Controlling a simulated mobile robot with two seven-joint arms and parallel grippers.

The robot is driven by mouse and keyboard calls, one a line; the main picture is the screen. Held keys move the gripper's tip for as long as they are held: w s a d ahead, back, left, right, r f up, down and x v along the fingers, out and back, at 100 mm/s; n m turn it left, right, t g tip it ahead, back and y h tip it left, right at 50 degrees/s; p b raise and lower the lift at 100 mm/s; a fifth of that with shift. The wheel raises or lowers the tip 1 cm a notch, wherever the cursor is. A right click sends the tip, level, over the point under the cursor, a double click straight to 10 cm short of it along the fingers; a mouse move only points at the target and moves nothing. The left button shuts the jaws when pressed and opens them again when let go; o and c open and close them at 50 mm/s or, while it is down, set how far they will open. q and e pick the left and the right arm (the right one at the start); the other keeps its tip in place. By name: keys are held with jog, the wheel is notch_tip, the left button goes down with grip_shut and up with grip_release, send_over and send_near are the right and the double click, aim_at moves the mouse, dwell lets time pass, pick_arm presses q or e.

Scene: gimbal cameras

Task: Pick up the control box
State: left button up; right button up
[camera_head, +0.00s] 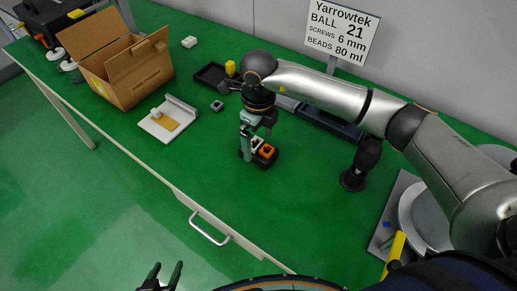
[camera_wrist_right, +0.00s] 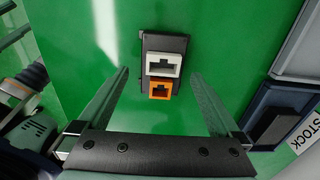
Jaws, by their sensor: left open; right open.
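The control box appears to be a small dark box with a white port and an orange port. It lies on the green table top under my right gripper in the head view (camera_head: 266,158). In the right wrist view the box (camera_wrist_right: 153,45) shows between and beyond the fingertips, with its ports toward the palm. My right gripper (camera_head: 257,142) points down over the box, open, its fingers on either side in the wrist view. I cannot tell whether they touch it. My left gripper (camera_head: 163,275) is open and empty at the bottom edge of the head view, before the table.
An open cardboard box (camera_head: 137,78) stands at the back left. A white fixture (camera_head: 158,127), a small grey item (camera_head: 217,105) and a black tray (camera_head: 210,75) lie left of my right gripper. A dark blue bin (camera_head: 333,124) lies behind. Green table in front is clear.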

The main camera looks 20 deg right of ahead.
aim_at(259, 145)
notch_tip(259, 145, down, 4)
jog(key=shift+w+r, duration=0.15)
jog(key=shift+r, duration=0.1)
